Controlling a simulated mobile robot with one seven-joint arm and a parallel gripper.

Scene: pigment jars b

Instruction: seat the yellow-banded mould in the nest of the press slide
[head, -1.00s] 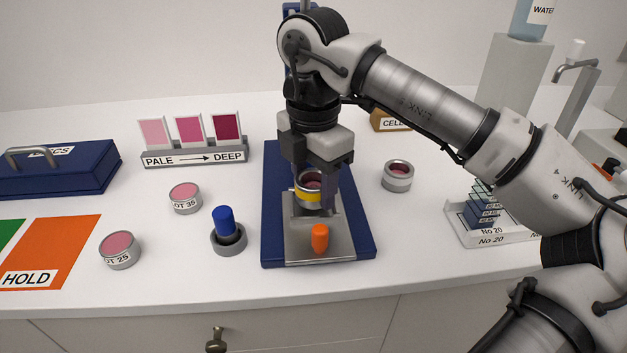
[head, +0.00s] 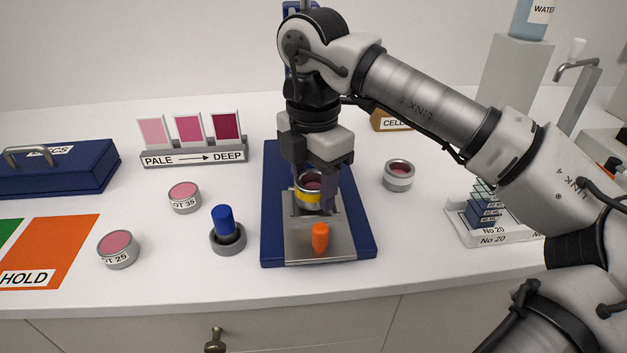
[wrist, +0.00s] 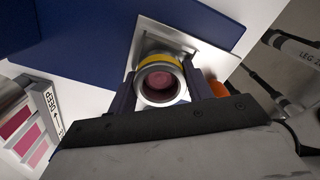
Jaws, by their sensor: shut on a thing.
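The yellow-banded mould (head: 309,197) is a short metal ring with pink powder inside. It is upright over the steel press slide (head: 318,241), toward the slide's back part. My gripper (head: 316,190) points down and is shut on the mould, one finger on each side. In the wrist view the mould (wrist: 160,82) sits between the two fingers, with the slide plate (wrist: 190,45) behind it. The nest is hidden under the mould, so I cannot tell whether the mould rests in it. An orange knob (head: 320,237) stands at the slide's front.
The blue press base (head: 364,236) lies under the slide. A plain mould (head: 398,175) stands to the right. A blue-handled tamper (head: 226,228) and pink jars (head: 184,196) (head: 118,248) are to the left. A swatch rack (head: 195,157) stands behind. The counter's front strip is clear.

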